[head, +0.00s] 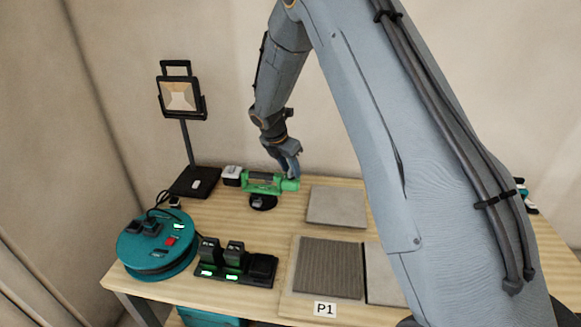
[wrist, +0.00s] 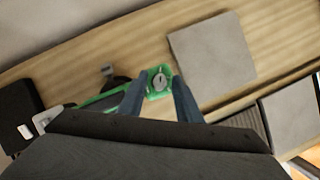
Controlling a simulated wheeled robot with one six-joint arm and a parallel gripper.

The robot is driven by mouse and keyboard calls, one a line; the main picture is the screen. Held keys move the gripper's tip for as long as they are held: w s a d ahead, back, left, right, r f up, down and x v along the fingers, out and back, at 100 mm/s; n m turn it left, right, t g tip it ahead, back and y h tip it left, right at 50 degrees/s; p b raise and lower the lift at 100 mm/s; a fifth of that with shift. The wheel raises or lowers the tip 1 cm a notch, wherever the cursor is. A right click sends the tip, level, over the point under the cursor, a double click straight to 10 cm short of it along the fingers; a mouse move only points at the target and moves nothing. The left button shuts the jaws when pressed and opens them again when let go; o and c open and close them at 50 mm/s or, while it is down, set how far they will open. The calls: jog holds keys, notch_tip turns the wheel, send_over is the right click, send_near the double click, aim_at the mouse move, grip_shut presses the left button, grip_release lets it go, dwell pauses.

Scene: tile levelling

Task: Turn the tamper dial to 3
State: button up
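The tamper (head: 262,183) is a green tool lying on the back of the wooden table, with a black round pad (head: 263,203) in front of it and a white block at its left end. In the wrist view its dial (wrist: 159,81) is a small grey knob with a dark mark, set on the green end (wrist: 150,96). My gripper (wrist: 159,90) is open, its two blue-grey fingers apart on either side of the dial end. Whether they touch it cannot be told. In the head view my gripper (head: 292,163) is over the tamper's right end, hiding the dial. The dial's numbers are too small to read.
A grey tile (head: 336,206) lies right of the tamper; more tiles lie on a board (head: 300,306) marked P1. A work lamp (head: 181,98), a teal cable reel (head: 146,262) and a charger with batteries (head: 257,283) stand on the left. My arm hides the table's right.

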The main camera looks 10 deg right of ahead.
grip_shut()
